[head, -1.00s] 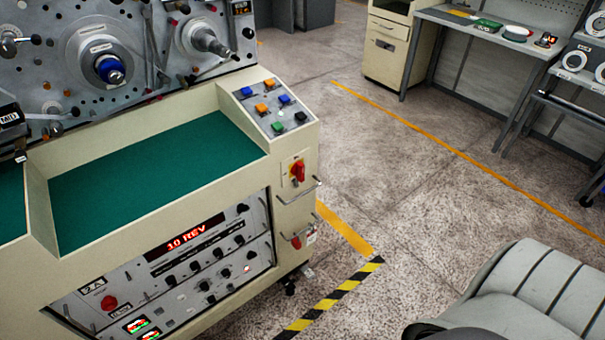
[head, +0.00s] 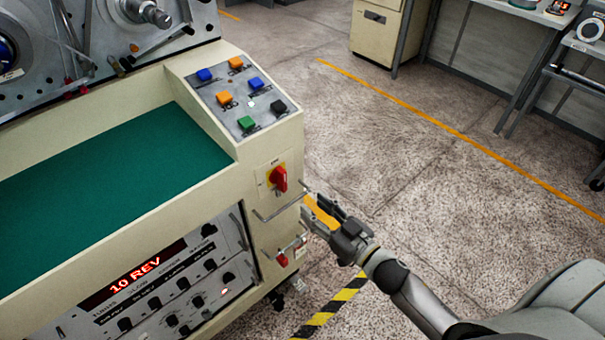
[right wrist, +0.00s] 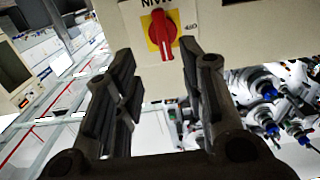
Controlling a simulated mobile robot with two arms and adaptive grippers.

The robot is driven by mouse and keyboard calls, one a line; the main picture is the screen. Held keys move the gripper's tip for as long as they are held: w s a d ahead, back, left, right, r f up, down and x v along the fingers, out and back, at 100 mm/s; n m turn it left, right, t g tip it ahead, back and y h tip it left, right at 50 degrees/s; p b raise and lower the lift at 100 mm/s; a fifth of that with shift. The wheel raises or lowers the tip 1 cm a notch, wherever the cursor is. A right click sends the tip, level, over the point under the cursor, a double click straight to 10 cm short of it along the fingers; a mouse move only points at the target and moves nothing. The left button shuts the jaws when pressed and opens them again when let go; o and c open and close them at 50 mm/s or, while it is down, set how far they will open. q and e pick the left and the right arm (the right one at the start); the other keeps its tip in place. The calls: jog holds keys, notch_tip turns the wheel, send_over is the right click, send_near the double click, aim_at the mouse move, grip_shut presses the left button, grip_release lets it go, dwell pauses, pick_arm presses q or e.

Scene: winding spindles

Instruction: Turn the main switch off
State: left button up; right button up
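The main switch (head: 278,178) is a red rotary knob on a yellow plate, on the cream end face of the winding machine. It also shows in the right wrist view (right wrist: 162,30), where the knob's handle stands vertical, beyond the fingertips. My right gripper (head: 317,210) is to the right of and slightly below the switch in the head view, apart from it. In the right wrist view (right wrist: 157,65) its two fingers are spread with nothing between them. My left gripper is out of view.
A metal handle bar (head: 280,208) juts out just below the switch, close to my right gripper. A smaller red switch (head: 284,259) sits lower. A button panel (head: 240,95) slopes above. Floor to the right is clear.

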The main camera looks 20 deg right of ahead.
aim_at(285, 180)
jog(key=x, duration=0.3)
jog(key=r+x, duration=0.1)
jog(key=x, duration=0.3)
jog(key=p+x, duration=0.1)
jog(key=x, duration=0.2)
jog(key=shift+w+a+r, duration=0.15)
jog(key=shift+w+a, duration=0.1)
jog(key=shift+a, duration=0.05)
jog(key=shift+c, duration=0.5)
grip_shut()
